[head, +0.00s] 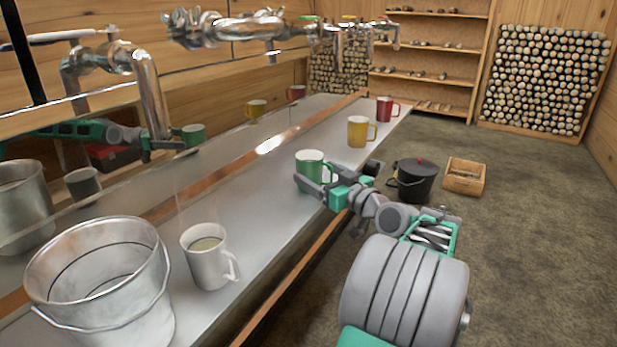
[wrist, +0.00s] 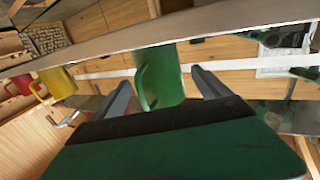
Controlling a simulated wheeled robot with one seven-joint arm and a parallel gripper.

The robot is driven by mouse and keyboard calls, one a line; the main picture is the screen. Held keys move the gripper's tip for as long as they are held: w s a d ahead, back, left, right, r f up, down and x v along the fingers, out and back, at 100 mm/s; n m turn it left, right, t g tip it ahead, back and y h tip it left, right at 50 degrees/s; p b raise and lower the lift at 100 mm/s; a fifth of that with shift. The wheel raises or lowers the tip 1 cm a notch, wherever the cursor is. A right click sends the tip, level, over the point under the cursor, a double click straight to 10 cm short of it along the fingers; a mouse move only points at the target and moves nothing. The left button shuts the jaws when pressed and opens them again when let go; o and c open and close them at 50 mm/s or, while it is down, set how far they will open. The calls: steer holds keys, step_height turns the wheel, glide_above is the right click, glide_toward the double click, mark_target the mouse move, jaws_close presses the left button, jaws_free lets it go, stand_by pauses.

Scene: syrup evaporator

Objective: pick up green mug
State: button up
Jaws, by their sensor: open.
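The green mug (head: 309,165) stands upright on the metal counter, near its front edge. In the wrist view the green mug (wrist: 162,80) appears upside down, with its handle to the left. My gripper (head: 316,187) is open, with its fingers at the mug's near side in the head view. In the wrist view my gripper (wrist: 164,88) has one finger on each side of the mug, and the mug shows between them. I cannot tell whether either finger touches it. Part of the mug's lower right side is hidden by my gripper in the head view.
A white mug (head: 207,256) and a metal bucket (head: 98,285) stand nearer on the counter (head: 255,215). A yellow mug (head: 358,131) and a red mug (head: 385,109) stand farther along. A black pot (head: 415,182) and a wooden crate (head: 464,177) sit on the floor.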

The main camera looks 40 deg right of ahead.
mark_target(319, 173)
steer(key=w, duration=0.3)
steer(key=shift+d, duration=0.2)
steer(key=c, duration=1.5)
